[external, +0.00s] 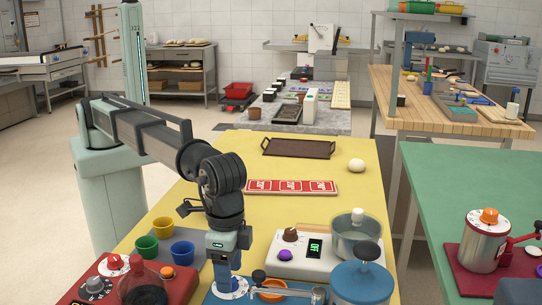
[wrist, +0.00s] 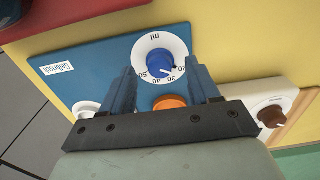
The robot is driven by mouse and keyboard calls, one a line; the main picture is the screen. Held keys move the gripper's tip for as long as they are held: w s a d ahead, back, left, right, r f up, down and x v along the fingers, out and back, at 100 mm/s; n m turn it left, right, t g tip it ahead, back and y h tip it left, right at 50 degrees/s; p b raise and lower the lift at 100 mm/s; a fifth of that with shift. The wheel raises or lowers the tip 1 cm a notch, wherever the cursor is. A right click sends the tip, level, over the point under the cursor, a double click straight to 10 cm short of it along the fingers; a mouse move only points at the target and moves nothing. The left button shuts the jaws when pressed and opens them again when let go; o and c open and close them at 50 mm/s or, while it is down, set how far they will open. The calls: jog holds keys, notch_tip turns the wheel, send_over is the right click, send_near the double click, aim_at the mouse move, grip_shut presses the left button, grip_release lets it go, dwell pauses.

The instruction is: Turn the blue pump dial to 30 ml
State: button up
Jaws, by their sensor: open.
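The blue pump dial (wrist: 159,62) sits in a white scale ring marked in ml on the pump's blue panel (wrist: 95,62). The marks 20, 30, 40 and 50 show along the ring's lower side in the wrist view; the dial's exact setting is too small to read. My gripper (wrist: 161,73) is open, its two blue fingers on either side of the dial, with a gap to each. In the external view my gripper (external: 223,278) points down over the pump, and the white ring (external: 238,292) shows partly behind the fingers. I cannot tell whether the fingers touch the panel.
An orange round part (wrist: 170,102) lies between the finger bases in the wrist view. A white hotplate (external: 300,262) with a brown knob stands to the right. A red unit (external: 100,285) and several coloured cups (external: 163,228) are to the left.

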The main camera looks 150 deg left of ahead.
jog(key=shift+f, duration=0.65)
jog(key=c, duration=1)
jog(key=shift+m, duration=0.4)
jog(key=m, duration=0.3)
jog(key=shift+m, duration=2)
